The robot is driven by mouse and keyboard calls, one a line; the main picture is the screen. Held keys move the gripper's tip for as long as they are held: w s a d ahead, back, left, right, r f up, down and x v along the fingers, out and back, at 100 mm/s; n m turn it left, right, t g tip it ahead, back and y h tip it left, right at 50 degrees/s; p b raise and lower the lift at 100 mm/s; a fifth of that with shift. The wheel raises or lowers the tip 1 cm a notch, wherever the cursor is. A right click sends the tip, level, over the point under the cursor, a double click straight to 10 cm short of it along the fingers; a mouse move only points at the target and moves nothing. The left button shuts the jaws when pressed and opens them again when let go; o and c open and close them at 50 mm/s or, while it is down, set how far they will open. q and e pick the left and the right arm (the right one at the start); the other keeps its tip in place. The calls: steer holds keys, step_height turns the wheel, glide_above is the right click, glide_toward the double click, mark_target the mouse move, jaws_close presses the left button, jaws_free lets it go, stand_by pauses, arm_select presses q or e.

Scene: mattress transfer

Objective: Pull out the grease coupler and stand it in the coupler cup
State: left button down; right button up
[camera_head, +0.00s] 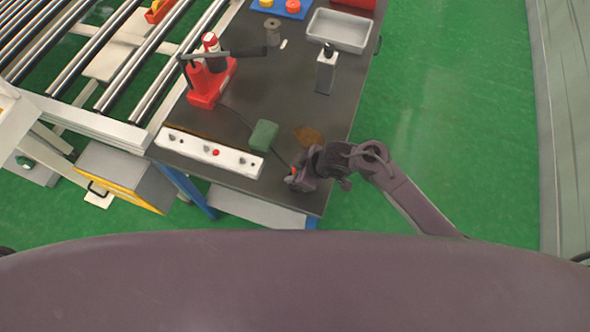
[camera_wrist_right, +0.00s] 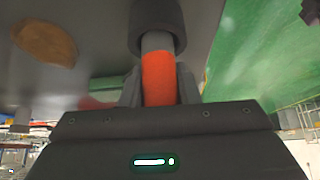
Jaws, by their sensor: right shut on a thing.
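My right gripper (camera_head: 296,180) is low over the near right part of the dark table. In the right wrist view it is shut on a grey rod with an orange band, which I take as the grease coupler (camera_wrist_right: 158,78). A wide dark cylinder (camera_wrist_right: 156,24) surrounds or adjoins the rod's far end; I cannot tell whether it is a socket or part of the coupler. A small orange spot also shows at the gripper in the head view. A thin dark hose leads from the red pump (camera_head: 206,85) towards it. I cannot identify the coupler cup with certainty. My left gripper is out of view.
Rollers lie left; green floor is open right.

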steer(key=shift+f, duration=0.35)
steer(key=o, duration=1.1)
steer(key=v, duration=0.7)
steer(key=shift+d+r, duration=0.15)
steer(key=shift+r, duration=0.15)
